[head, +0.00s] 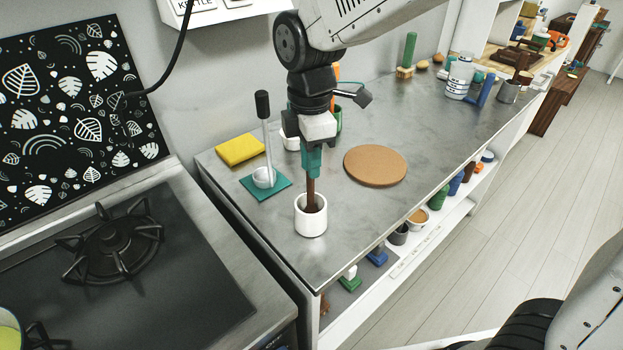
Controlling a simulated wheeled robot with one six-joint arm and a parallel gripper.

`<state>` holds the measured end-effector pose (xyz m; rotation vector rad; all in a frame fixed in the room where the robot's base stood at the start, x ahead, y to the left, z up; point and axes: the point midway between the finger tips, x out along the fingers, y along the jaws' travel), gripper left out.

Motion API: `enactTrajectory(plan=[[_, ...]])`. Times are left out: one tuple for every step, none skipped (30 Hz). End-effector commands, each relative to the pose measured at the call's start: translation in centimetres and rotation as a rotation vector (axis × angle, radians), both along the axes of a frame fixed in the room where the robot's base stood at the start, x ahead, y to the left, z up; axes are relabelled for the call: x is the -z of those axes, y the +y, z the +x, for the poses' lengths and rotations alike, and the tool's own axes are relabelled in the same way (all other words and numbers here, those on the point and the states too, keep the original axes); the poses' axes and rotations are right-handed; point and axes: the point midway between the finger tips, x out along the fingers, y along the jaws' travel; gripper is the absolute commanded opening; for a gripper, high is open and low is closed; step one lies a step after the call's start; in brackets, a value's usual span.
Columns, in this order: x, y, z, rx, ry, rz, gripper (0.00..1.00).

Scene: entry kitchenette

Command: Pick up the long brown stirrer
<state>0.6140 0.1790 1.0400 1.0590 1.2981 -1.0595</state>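The long brown stirrer (310,193) stands nearly upright, its lower end inside a white cup (311,222) near the front edge of the grey counter. My gripper (312,166) points straight down above the cup. Its teal fingertips are close together around the upper part of the stirrer and appear shut on it. The fingers hide the stirrer's top, and the cup wall hides its bottom end.
A round cork mat (375,166) lies to the right. A black-handled tool stands in a small white holder (264,177) on a teal mat to the left, near a yellow sponge (240,150). A stove (130,270) adjoins at left. The counter right of the cork mat is mostly clear.

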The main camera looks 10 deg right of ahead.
Motion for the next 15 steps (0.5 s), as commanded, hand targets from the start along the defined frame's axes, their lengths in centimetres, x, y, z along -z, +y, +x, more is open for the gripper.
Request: enactTrajectory(plan=[[0.0,0.0,0.0,0.0,-0.001,0.0,0.0],[0.0,0.0,0.0,0.0,-0.001,0.0,0.0],[0.0,0.0,0.0,0.0,-0.001,0.0,0.0],[0.0,0.0,0.0,0.0,-0.001,0.0,0.0],[0.0,0.0,0.0,0.0,-0.001,0.0,0.0],[0.0,0.0,0.0,0.0,-0.001,0.0,0.0],[-0.1,0.0,0.0,0.0,-0.001,0.0,0.0],[-0.2,0.0,0.0,0.0,-0.001,0.0,0.0],[-0.5,0.0,0.0,0.0,-0.002,0.001,0.0],[-0.8,0.0,0.1,0.0,-0.003,0.002,0.0],[-1.2,0.0,0.1,0.0,-0.004,0.002,0.0],[-1.8,0.0,0.1,0.0,-0.004,0.002,0.0],[-2.3,0.1,0.1,0.0,-0.005,0.003,0.0],[-2.9,0.0,0.1,0.0,-0.004,0.003,0.0],[-3.8,0.1,0.1,0.0,-0.005,0.003,0.0]])
